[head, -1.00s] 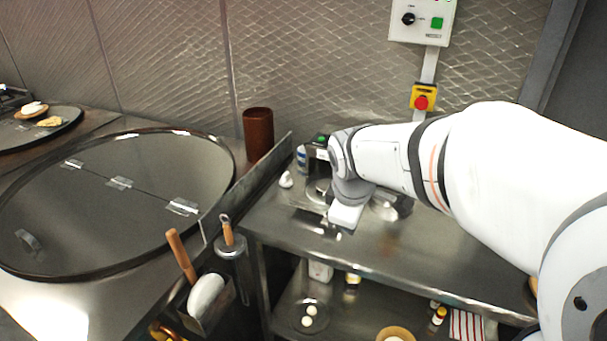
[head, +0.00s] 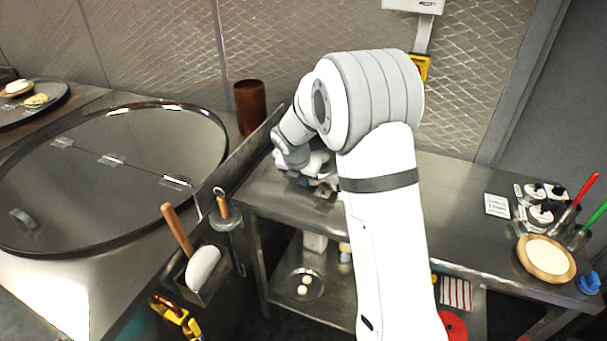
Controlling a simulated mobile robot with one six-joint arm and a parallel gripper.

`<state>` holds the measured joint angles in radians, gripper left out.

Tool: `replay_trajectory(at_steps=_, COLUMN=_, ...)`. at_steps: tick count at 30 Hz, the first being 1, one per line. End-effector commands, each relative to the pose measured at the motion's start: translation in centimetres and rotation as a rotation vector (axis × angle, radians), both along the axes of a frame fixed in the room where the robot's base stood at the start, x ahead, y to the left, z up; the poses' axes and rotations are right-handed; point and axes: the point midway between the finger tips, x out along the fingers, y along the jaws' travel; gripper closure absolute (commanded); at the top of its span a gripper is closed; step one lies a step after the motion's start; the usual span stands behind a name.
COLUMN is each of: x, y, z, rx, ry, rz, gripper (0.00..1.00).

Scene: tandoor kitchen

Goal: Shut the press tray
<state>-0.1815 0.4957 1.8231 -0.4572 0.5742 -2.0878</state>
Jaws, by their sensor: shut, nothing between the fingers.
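My arm reaches over the steel table (head: 450,215) and folds down at its left back part. My gripper (head: 322,188) is low over the tabletop there, mostly covered by my own wrist and forearm. It is shut with nothing seen in it. The press and its tray cannot be made out; my arm covers much of that part of the table. I cannot tell whether the tray is open or shut, or whether my gripper touches it.
At the table's right stand a wooden-rimmed round dish (head: 545,258), several small lidded jars (head: 540,213) and red- and green-handled tools. A brown cylinder (head: 250,108) and a large round lid (head: 110,175) are at left. A tool holder (head: 205,280) hangs in front.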

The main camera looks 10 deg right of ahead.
Motion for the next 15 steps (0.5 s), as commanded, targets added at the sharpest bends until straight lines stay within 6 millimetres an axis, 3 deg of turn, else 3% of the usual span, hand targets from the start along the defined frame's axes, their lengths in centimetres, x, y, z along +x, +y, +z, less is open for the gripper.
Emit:
replay_trajectory(at_steps=9, x=2.1, y=-1.3, z=-6.1, rx=0.001, ry=0.003, rz=-0.001, gripper=1.0)
replay_trajectory(at_steps=15, x=4.6, y=-2.7, z=-5.6, rx=0.002, ry=0.0, rz=-0.004, gripper=1.0)
